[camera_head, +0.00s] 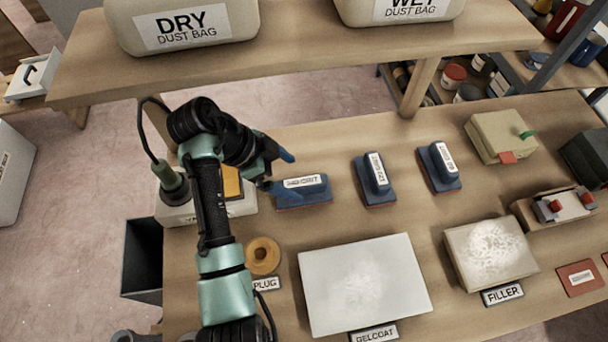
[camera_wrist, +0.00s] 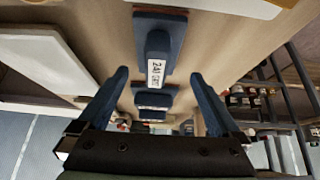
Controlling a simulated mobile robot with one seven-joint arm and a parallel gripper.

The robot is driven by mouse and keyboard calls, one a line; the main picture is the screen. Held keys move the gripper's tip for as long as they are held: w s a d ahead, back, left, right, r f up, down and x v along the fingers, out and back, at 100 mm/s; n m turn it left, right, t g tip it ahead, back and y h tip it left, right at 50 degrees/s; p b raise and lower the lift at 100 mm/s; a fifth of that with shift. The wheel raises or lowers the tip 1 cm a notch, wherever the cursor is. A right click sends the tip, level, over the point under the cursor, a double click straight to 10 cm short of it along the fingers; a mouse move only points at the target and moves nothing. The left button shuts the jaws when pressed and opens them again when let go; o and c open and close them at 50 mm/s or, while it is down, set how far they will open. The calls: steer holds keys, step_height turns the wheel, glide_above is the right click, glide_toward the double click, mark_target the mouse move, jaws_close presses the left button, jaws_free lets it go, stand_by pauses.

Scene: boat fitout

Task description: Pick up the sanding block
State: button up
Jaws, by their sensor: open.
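Three blue sanding blocks stand in a row on the wooden bench. The left block (camera_head: 302,190) has a white label that reads as GRIT in the head view. The middle block (camera_head: 374,180) and right block (camera_head: 438,167) also have labels, too small to read there. My gripper (camera_head: 276,170) is open and empty, just left of the left block. In the wrist view, my gripper (camera_wrist: 160,78) has its two blue fingers spread apart. The nearest block (camera_wrist: 157,45), labelled 240 GRIT, shows between and beyond the fingertips. Two more blocks line up with it.
A white panel (camera_head: 364,283) lies in front of the blocks, with a yellow ring (camera_head: 263,255) to its left. A whitened filler block (camera_head: 490,250) is at the right. An overhead shelf (camera_head: 300,45) with dust bags hangs above the bench's back edge.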

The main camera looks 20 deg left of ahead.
mark_target(296, 182)
steer(key=x, duration=0.3)
steer(key=p+x, duration=0.1)
steer(key=shift+s+d+f, duration=0.2)
steer(key=shift+s+f, duration=0.1)
steer(key=shift+w+d+f, duration=0.2)
steer(key=shift+f, duration=0.3)
steer(key=c, duration=1.3)
steer(key=shift+r, duration=0.1)
step_height(296, 182, up, 7)
steer(key=shift+r+b, duration=0.15)
steer(key=shift+b, duration=0.15)
steer(key=s+d, duration=0.3)
steer(key=s, duration=0.2)
steer(key=s+d, duration=0.3)
steer(key=s, duration=0.2)
steer(key=s+d+b, duration=0.1)
steer(key=s+d, duration=0.3)
steer(key=s, duration=0.1)
steer(key=shift+f, duration=0.2)
steer(key=shift+w, duration=0.1)
